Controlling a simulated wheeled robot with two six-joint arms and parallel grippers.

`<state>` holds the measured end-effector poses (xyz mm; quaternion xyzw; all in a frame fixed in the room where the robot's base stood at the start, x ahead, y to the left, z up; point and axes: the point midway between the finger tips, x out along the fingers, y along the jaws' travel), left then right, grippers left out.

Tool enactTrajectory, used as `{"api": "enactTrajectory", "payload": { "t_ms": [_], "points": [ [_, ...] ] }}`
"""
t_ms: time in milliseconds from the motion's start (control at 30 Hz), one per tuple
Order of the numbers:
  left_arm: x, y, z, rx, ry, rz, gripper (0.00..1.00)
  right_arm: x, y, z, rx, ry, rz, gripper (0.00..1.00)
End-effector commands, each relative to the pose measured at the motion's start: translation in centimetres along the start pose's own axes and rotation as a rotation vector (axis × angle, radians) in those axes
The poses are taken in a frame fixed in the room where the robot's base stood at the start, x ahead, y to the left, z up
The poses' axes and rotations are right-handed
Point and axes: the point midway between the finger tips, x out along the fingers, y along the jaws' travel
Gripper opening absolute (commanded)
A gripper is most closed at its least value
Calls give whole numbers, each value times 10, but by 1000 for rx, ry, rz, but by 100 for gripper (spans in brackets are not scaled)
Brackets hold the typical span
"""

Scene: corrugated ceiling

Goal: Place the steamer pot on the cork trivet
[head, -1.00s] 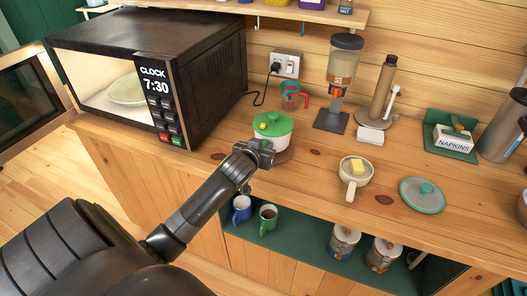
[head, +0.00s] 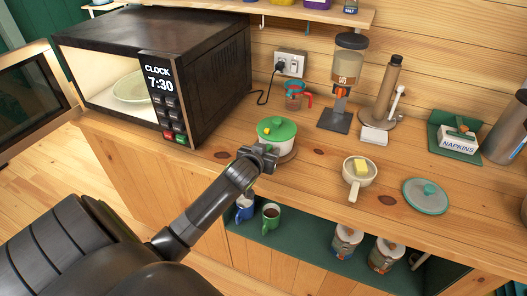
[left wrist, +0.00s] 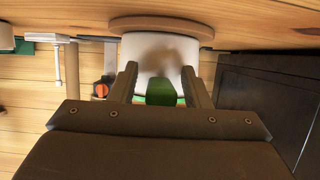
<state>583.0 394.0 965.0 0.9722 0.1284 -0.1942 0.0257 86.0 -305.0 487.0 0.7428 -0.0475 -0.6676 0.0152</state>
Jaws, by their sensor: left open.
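The white steamer pot (head: 268,141) with a green lid (head: 277,130) stands upright on the counter near the microwave. The round brown cork trivet (head: 288,156) shows beneath it, and the pot appears to rest on it. In the left wrist view, which is upside down, the pot (left wrist: 160,52) meets the trivet (left wrist: 160,23). My left gripper (head: 264,153) is at the pot's front. It is open, its two fingers (left wrist: 160,82) apart with a green part of the pot between them. The gripper partly hides the pot. My right gripper is not in view.
The open microwave (head: 165,65) stands left of the pot. Behind are a measuring cup (head: 294,97) and a dispenser (head: 346,80). Mugs (head: 270,216) stand on the shelf below.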

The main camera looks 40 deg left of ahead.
Motion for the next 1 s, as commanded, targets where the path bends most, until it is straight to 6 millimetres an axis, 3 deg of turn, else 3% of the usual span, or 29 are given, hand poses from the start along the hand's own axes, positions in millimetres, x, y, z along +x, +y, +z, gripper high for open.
{"api": "enactTrajectory", "payload": {
  "t_ms": [167,700,1000],
  "points": [
    [-14,0,1,1,1,0,43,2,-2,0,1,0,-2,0],
    [-102,0,1,1,0,0,43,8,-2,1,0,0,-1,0],
    [-120,0,0,0,0,-1,43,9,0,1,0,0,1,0]
  ]
}}
